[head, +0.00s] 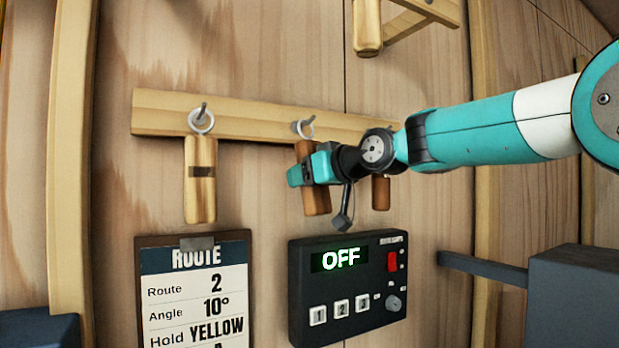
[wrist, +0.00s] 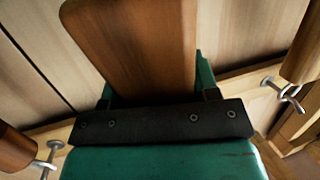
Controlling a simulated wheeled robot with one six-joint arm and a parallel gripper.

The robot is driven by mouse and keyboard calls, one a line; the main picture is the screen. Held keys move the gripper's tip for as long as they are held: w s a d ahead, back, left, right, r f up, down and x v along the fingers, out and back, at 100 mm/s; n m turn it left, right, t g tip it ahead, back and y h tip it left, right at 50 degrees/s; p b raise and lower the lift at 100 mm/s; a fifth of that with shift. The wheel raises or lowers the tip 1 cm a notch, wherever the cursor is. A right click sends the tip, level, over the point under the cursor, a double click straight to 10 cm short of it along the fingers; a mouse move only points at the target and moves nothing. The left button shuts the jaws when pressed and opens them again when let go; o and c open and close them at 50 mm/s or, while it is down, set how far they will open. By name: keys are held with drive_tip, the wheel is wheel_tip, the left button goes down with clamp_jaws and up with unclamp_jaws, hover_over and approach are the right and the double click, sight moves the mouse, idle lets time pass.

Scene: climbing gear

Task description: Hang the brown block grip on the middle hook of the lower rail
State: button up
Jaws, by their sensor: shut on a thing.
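The brown block grip (head: 316,201) hangs upright below the middle hook (head: 306,123) of the lower rail (head: 255,116). Its metal ring shows at that hook and looks to be around it, though the contact is too small to be sure. My gripper (head: 312,170) is shut on the block's upper part. In the wrist view the block (wrist: 140,45) sits between the fingers of my gripper (wrist: 155,95), and the middle hook is hidden there.
A pale block grip (head: 200,180) with a dark band hangs on the left hook (head: 202,118). Another brown block (head: 381,193) hangs at the right, partly behind my arm. Below are a control box (head: 345,285) reading OFF and a route board (head: 195,285).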

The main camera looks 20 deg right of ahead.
idle(0.4)
drive_tip(key=o, duration=1.1)
drive_tip(key=shift+o, duration=0.2)
drive_tip(key=b+v, duration=0.6)
drive_tip(key=v, duration=1.1)
drive_tip(key=shift+s+d, duration=0.15)
drive_tip(key=shift+s, duration=0.05)
